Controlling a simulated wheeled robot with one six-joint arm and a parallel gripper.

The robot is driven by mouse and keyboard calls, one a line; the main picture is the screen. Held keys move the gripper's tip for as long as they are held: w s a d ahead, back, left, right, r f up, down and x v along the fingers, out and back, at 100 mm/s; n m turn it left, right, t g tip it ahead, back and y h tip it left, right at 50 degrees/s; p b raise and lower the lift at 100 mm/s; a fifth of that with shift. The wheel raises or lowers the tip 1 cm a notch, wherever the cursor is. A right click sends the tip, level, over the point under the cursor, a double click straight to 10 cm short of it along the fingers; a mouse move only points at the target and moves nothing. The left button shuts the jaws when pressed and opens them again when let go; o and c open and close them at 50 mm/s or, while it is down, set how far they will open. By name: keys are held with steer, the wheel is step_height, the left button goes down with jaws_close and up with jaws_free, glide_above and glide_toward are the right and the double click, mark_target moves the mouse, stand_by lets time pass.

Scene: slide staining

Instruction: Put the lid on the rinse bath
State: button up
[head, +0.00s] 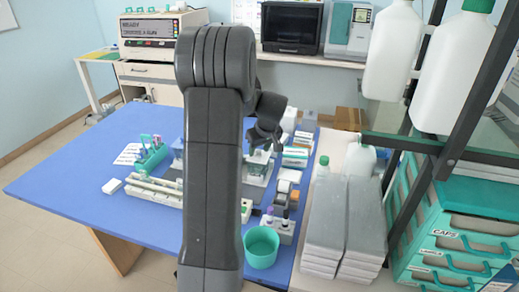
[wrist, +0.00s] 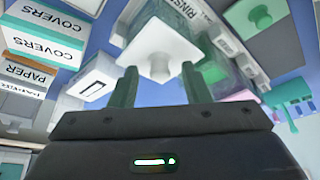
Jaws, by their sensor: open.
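A white square lid with a round knob (wrist: 160,48) shows in the wrist view between the fingers of my gripper (wrist: 158,70). The gripper is open, with one green finger on each side of the knob; I cannot tell whether either touches it. The rinse bath (wrist: 180,18), marked by a RINSE label, is right beside the lid at the top. I cannot tell whether the lid rests on it or apart from it. In the head view my gripper (head: 264,136) is over the right part of the blue table, and my arm hides much behind it.
Boxes marked COVERS (wrist: 45,45) and PAPER (wrist: 25,75) lie left in the wrist view. In the head view, a green cup (head: 261,247) stands near the front edge and a tube rack (head: 150,155) at left.

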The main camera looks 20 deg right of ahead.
steer(key=b+v, duration=0.1)
steer(key=v, duration=1.2)
steer(key=shift+s+r+b, duration=0.15)
steer(key=shift+r+b, duration=0.15)
